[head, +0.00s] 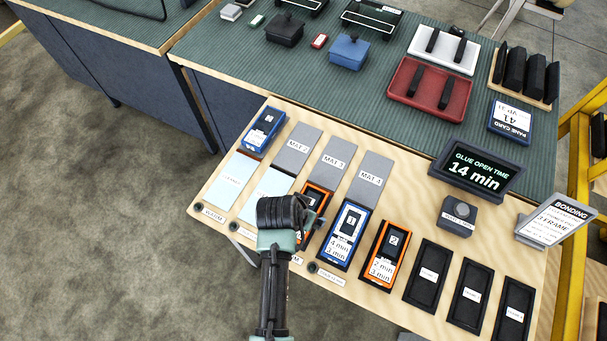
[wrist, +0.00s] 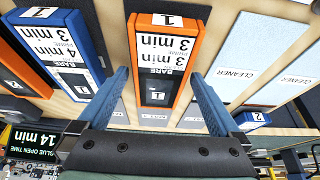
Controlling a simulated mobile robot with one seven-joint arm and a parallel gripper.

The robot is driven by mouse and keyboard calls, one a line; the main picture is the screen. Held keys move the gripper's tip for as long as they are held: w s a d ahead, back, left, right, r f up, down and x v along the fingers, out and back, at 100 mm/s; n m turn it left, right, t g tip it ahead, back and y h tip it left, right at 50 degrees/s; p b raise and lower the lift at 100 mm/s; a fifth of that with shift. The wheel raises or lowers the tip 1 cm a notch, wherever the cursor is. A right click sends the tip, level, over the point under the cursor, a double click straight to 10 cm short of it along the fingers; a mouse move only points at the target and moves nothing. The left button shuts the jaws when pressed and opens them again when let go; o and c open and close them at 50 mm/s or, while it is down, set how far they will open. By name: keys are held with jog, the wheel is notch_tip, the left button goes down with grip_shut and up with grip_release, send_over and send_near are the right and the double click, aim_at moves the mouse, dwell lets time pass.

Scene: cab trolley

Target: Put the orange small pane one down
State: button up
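The orange small pane one (wrist: 165,45) shows label 1 and 3 min figures in the wrist view. It appears to lie in a dark holder. In the head view the same orange pane (head: 319,189) is partly hidden by my gripper (head: 285,215). My gripper (wrist: 159,72) is open, its two blue fingers on either side of the pane with narrow gaps. A blue pane 1 (head: 345,235) and an orange pane 2 (head: 388,254) lie to the right. Grey mats 2 (head: 297,148), 3 (head: 333,163) and 4 (head: 371,180) show bare surfaces behind.
A blue pane (head: 263,130) occupies the leftmost back place. Two pale cleaner pads (head: 237,178) lie in front. Several empty black holders (head: 429,275) are at the right. A timer display (head: 474,172) reads 14 min. A bonding sign (head: 555,222) stands at the right edge.

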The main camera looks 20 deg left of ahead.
jog(key=p+v, duration=0.1)
jog(key=v, duration=1.1)
jog(key=shift+r, duration=0.25)
jog(key=shift+w, duration=0.1)
jog(key=w+d+r+t+y, duration=0.1)
jog(key=w+r+t, duration=0.35)
jog(key=r, duration=0.65)
jog(key=w+d+r+t+y, duration=0.1)
jog(key=w+r+t, duration=0.2)
jog(key=w+r, duration=0.55)
jog(key=w+d+r+t, duration=0.1)
jog(key=w+r+t, duration=0.25)
jog(key=r, duration=0.95)
jog(key=s+d+r+t, duration=0.3)
jog(key=s+r+t, duration=0.1)
jog(key=r, duration=0.6)
jog(key=s+d+r+t+h, duration=0.1)
jog(key=s+d+r+t, duration=0.2)
jog(key=r, duration=0.7)
jog(key=s+d+r+t, duration=0.3)
jog(key=s+r+t, duration=0.1)
jog(key=r, duration=0.7)
jog(key=shift+s+d+t+h, duration=0.4)
jog(key=shift+s, duration=0.05)
